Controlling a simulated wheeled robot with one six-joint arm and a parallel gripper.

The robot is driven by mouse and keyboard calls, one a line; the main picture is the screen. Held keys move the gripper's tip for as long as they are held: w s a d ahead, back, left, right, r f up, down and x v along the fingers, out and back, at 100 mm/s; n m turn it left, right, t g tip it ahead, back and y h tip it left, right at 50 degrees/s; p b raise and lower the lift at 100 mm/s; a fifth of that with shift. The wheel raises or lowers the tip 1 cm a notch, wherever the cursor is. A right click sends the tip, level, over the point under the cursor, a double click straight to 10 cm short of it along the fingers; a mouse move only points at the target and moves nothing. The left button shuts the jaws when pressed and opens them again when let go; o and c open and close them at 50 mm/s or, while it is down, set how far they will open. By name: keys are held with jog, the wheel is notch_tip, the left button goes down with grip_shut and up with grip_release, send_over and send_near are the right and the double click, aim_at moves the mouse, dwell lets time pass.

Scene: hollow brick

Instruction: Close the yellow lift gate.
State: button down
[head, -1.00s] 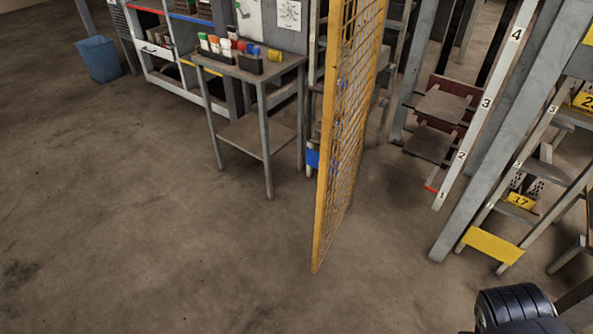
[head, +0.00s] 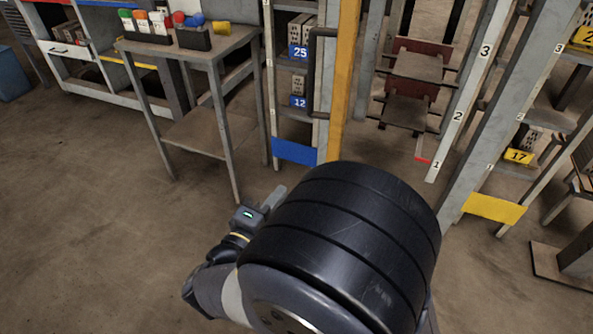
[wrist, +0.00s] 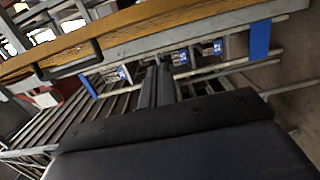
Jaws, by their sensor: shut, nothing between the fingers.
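The yellow lift gate (head: 347,75) shows in the head view as a narrow upright yellow edge, nearly edge-on. A dark bar handle (head: 315,85) is on its left side. My arm hides the gate's lower end. In the wrist view the gate's yellow frame (wrist: 130,28) runs slanting across the top, with a dark handle (wrist: 66,66) at the left. My gripper (wrist: 157,82) is shut and empty. Its fingers point toward the frame and appear apart from the handle. In the head view my arm hides most of the gripper.
A grey work table (head: 190,47) with coloured bottles stands left of the gate. Shelving with blue number labels (head: 297,150) is behind it. A numbered post (head: 462,110) and a rack with a yellow plate (head: 494,208) stand right. The floor at left is clear.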

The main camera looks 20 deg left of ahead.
jog(key=w+d, duration=0.4)
jog(key=w, duration=0.6)
jog(key=shift+d+b, duration=0.3)
jog(key=shift+d, duration=0.1)
